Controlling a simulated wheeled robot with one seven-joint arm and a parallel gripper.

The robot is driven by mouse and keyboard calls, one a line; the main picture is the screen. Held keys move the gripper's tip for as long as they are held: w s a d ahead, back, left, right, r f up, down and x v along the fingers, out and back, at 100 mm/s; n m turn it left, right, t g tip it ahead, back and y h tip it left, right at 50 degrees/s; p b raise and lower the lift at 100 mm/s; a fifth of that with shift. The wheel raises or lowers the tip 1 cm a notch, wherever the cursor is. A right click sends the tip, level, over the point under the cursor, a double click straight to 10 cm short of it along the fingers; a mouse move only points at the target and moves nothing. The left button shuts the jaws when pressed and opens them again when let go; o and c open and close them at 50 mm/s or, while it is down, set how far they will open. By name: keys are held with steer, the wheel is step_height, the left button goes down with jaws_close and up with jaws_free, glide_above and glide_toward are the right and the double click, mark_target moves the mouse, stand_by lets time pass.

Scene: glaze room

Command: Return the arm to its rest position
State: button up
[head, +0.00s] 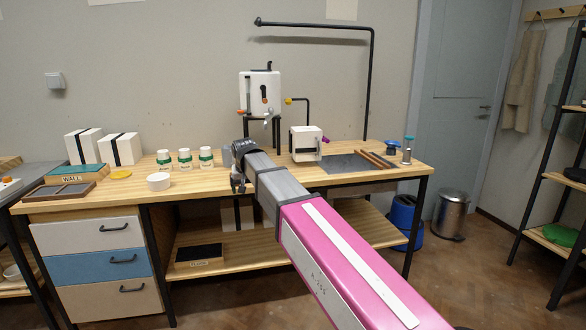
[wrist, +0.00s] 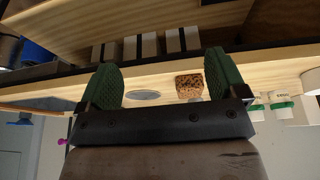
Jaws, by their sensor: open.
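My arm (head: 335,250), with a pink and white link, reaches out from the lower right toward the workbench. My gripper (head: 238,183) hangs at the bench's front edge, left of the middle, mostly seen end-on and small in the head view. In the wrist view my gripper (wrist: 164,72) shows two green ribbed fingers spread wide apart with nothing held between them. A brown speckled block (wrist: 189,87) and a grey oval (wrist: 142,95) appear beyond the fingers, apart from them.
The wooden workbench (head: 220,182) carries several white cups with green bands (head: 185,158), a white round pot (head: 158,181), white boxes (head: 121,149) and a small white machine (head: 305,143). A lower shelf (head: 205,252) lies underneath.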

steer(key=s+d+f+m+g, duration=0.1)
steer(key=s+d+f, duration=0.2)
steer(key=d+f, duration=0.6)
steer(key=s+d+f+g, duration=0.1)
steer(key=s+d+f, duration=0.2)
steer(key=d+f, duration=0.6)
steer(key=s+d+f+g, duration=0.1)
steer(key=s+d+f, duration=0.5)
steer(key=d, duration=0.3)
steer(key=s+d+f+m+g, duration=0.1)
steer(key=s+d+f, duration=0.5)
steer(key=s+d, duration=0.2)
steer(key=shift+s+d+h, duration=0.15)
steer(key=shift+d+h, duration=0.15)
steer(key=shift+d, duration=0.35)
